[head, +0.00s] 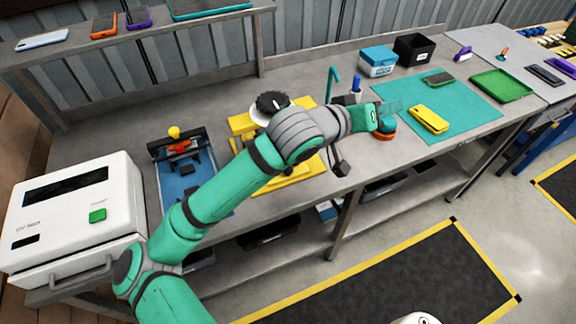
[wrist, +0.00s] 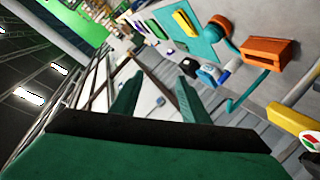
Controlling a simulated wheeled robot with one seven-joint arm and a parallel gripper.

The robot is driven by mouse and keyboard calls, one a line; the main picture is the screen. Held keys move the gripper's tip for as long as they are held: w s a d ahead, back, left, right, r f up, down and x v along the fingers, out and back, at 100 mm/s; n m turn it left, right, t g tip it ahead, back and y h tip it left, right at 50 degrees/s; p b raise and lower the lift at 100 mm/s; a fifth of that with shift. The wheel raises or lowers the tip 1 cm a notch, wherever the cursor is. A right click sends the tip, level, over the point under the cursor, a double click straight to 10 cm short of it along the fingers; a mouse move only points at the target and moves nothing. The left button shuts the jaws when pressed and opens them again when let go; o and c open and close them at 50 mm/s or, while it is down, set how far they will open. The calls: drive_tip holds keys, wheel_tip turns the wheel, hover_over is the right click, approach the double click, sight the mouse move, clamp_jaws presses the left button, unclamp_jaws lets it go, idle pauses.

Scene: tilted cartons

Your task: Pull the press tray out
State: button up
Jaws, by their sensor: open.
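The yellow press (head: 242,124) stands on the grey bench in the middle of the head view, largely hidden behind my arm. A yellow flat part (head: 284,183) shows low at its front; I cannot tell whether this is the tray or the base. In the wrist view only a yellow piece of the press (wrist: 298,118) shows at the right edge. My gripper (head: 391,107) is to the right of the press, above the bench near the teal mat, apart from the press. In the wrist view its two fingers (wrist: 157,86) are spread with nothing between them.
A round teal-and-orange tool (head: 386,127) is close by my gripper. A yellow phone (head: 429,119) lies on the teal mat (head: 455,125). A teal hook (head: 332,82) stands behind my arm. A white UV box (head: 75,220) and a blue fixture (head: 183,170) are left.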

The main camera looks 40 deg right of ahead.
drive_tip(key=w+a+f+n+t+y, duration=0.2)
drive_tip(key=w+a+f+y, duration=0.35)
drive_tip(key=a, duration=0.35)
drive_tip(key=w+a+f+n+t+y, duration=0.1)
drive_tip(key=w+a+f+y, duration=0.3)
drive_tip(key=a+f+y, duration=0.4)
drive_tip(key=shift+t+h, duration=0.3)
drive_tip(key=shift+h, duration=0.45)
drive_tip(key=x, duration=0.9)
drive_tip(key=shift+w+a+f, duration=0.2)
drive_tip(key=shift+w+a, duration=0.05)
clamp_jaws()
